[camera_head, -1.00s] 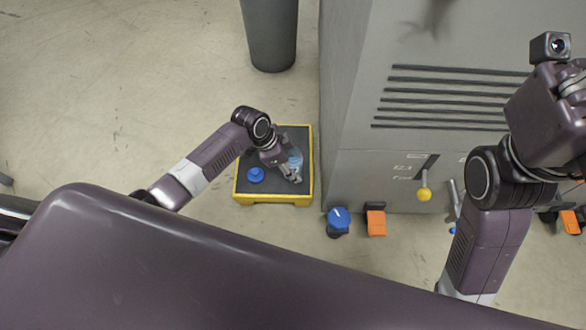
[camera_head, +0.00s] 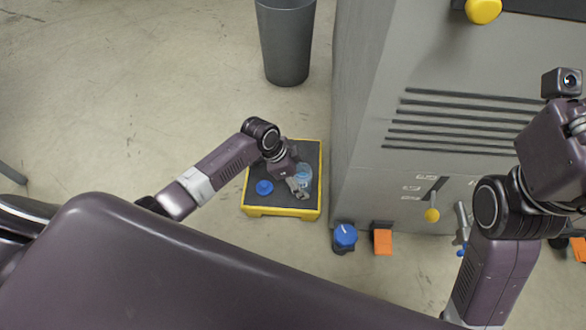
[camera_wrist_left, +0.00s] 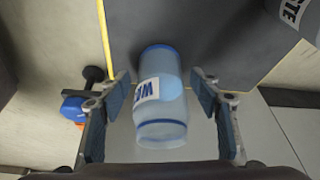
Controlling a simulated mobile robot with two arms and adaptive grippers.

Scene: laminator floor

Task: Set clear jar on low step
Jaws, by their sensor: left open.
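The low step (camera_head: 254,211) is a platform with a dark top and yellow sides, in the middle of the head view. The clear jar (camera_head: 305,174), pale blue with blue bands and a printed label, is on the step's right part. In the left wrist view the jar (camera_wrist_left: 160,97) is between the two pads of my left gripper (camera_wrist_left: 163,110), with gaps on both sides. My left gripper (camera_head: 297,186) is open. I cannot tell whether the jar bears fully on the step. My right gripper is mostly cut off at the right edge; its fingers do not show.
A small blue object (camera_head: 264,187) lies on the step, left of the jar. A grey bin (camera_head: 286,45) stands behind it. A large grey machine (camera_head: 370,140) rises close to the right. Floor at left is clear.

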